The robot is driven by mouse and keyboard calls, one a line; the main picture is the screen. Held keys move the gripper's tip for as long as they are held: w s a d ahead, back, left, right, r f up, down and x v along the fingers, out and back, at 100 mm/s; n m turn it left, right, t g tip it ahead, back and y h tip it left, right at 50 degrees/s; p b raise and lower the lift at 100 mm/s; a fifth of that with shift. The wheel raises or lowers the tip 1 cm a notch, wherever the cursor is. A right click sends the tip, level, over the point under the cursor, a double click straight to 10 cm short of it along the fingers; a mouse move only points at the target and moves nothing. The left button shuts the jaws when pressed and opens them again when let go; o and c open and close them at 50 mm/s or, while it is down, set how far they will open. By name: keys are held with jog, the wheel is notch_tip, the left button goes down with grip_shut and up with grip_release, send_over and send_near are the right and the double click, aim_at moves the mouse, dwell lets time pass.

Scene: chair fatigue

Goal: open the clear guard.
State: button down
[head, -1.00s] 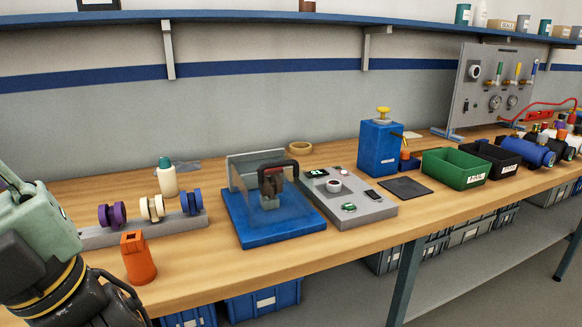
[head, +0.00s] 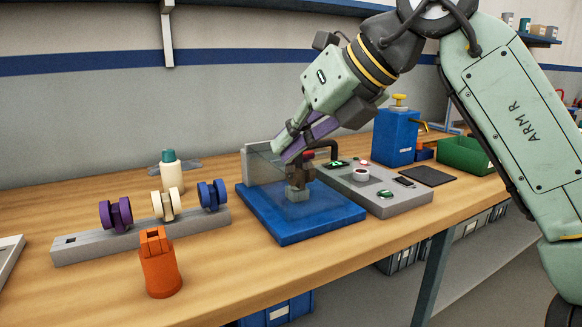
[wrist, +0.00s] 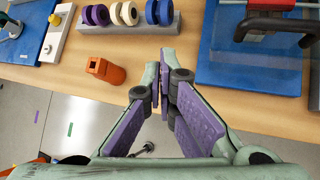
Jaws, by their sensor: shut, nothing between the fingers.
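The clear guard (head: 272,207) is a faint see-through cover over the blue base (head: 310,232), with a brownish clamped part (head: 298,188) beneath it. In the wrist view the clear guard (wrist: 245,60) and dark handle (wrist: 270,24) lie at upper right. My gripper (head: 284,152) is shut and empty, and hides part of the fixture in the head view. In the wrist view my fingertips (wrist: 167,68) are left of the guard, apart from it.
An orange holder (head: 158,265) stands at the bench's front left, near a grey rack (head: 140,237) with purple, cream and blue spools. A white bottle (head: 171,175) stands behind. A grey control box (head: 385,200) sits right of the base. Bare wood lies between the orange holder and base.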

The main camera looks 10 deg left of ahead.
aim_at(301, 169)
jog(key=w+d+m+t+h, duration=0.1)
jog(key=w+d+m+h, duration=0.15)
jog(key=d, duration=0.45)
jog(key=shift+t+h, duration=0.3)
jog(key=shift+h, duration=0.05)
jog(key=x, duration=0.5)
jog(key=w+a+r+p+x, duration=0.1)
jog(key=x, duration=0.2)
jog(key=shift+w+f, duration=0.1)
jog(key=shift+w+r+m, duration=0.25)
jog(key=shift+r, duration=0.1)
jog(key=shift+r, duration=0.1)
